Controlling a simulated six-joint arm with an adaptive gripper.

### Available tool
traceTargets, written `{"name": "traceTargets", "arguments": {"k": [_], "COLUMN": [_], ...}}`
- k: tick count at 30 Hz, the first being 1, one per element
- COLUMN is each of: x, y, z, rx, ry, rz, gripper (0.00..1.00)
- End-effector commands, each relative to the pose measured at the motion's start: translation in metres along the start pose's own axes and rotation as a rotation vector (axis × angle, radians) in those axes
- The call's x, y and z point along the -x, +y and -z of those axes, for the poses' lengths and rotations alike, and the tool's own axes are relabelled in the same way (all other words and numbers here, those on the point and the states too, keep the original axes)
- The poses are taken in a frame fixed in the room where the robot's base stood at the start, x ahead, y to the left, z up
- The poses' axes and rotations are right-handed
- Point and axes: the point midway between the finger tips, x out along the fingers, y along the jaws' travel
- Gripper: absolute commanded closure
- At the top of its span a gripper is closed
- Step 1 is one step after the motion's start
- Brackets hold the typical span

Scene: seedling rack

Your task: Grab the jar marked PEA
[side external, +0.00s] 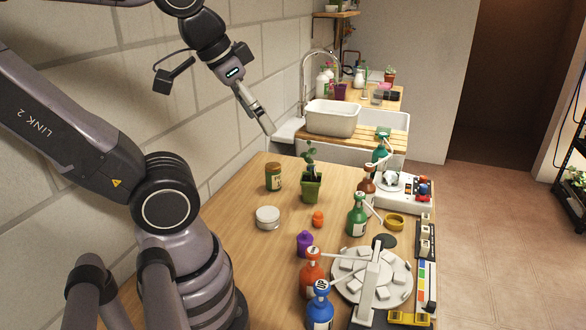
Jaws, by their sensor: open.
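My gripper (270,131) is open and empty, high above the back part of the wooden table, pointing down and to the right.
A potted seedling (311,188) stands right of the jar. An orange piece (318,219), a purple bottle (304,243), several spray bottles (357,215) and a white round rack (345,289) fill the right side. A sink (345,150) lies behind; the wall is left.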

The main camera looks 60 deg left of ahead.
Motion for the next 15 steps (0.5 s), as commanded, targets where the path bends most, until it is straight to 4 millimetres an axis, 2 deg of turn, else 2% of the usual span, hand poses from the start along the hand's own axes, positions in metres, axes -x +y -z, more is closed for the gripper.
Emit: {"name": "traceTargets", "arguments": {"k": [4, 7, 11, 15], "x": [-0.003, -0.012, -0.029, -0.051], "y": [-0.007, -0.026, -0.072, -0.133], "z": [0.003, 0.012, 0.028, 0.048], "rx": [-0.012, -0.051, -0.145, -0.274], "ry": [-0.031, -0.122, -0.325, -0.573], "rz": [0.030, 0.111, 0.277, 0.450], "gripper": [0.29, 0.29, 0.29, 0.29]}}
